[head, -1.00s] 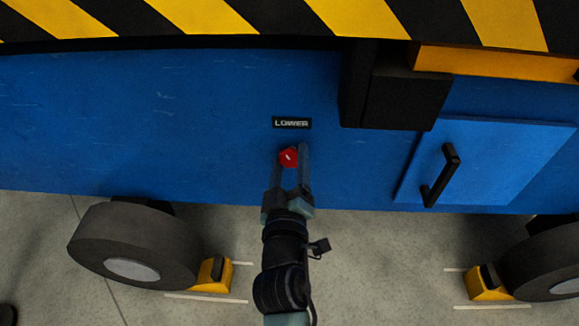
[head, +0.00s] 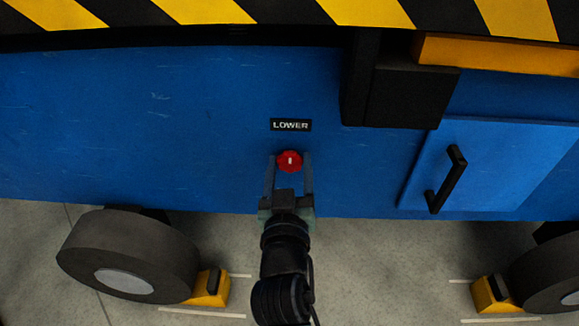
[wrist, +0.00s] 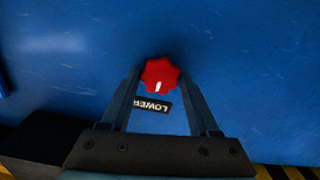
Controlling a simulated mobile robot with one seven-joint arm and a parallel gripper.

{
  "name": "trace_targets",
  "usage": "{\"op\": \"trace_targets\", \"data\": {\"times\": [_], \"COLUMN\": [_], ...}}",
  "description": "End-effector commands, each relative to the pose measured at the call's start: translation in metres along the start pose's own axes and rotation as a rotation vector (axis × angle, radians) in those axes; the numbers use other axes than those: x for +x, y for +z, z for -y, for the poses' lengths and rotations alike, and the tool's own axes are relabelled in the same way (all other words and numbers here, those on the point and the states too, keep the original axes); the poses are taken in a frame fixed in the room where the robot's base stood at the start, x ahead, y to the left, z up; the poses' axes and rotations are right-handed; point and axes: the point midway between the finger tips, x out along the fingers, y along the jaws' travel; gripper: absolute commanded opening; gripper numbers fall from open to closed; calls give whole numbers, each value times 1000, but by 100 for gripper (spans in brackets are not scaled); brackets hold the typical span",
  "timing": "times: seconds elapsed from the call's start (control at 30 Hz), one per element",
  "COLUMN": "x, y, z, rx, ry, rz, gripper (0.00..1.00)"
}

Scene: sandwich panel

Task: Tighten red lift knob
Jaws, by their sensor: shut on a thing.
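The red lobed knob (head: 289,161) with a white pointer mark sits on the blue panel (head: 150,130), just under a black label reading LOWER (head: 291,125). My gripper (head: 288,158) reaches up from below, with one finger on each side of the knob, shut on it. In the wrist view the knob (wrist: 160,75) lies between the fingertips, and the label (wrist: 153,105) shows upside down between the fingers. In the head view the white mark stands about upright. The knob's base is hidden.
A black box (head: 408,97) juts out at the upper right. A blue door (head: 500,165) with a black handle (head: 447,178) is at the right. Wheels (head: 130,255) with yellow chocks (head: 208,288) stand below on the floor. The panel left of the knob is clear.

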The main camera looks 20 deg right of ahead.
Motion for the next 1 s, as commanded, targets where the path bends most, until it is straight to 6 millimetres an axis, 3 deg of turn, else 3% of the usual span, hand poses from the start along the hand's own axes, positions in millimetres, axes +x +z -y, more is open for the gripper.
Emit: {"op": "trace_targets", "data": {"times": [0.37,0.4,0.53,0.83,1.0], "x": [0,0,0,-1,-13], "y": [1,1,0,0,0], "z": [0,0,0,0,0], "rx": [8,7,6,5,4], "ry": [0,0,0,0,-1], "rz": [2,2,1,1,2], "gripper": [6,69,90,90,90]}}
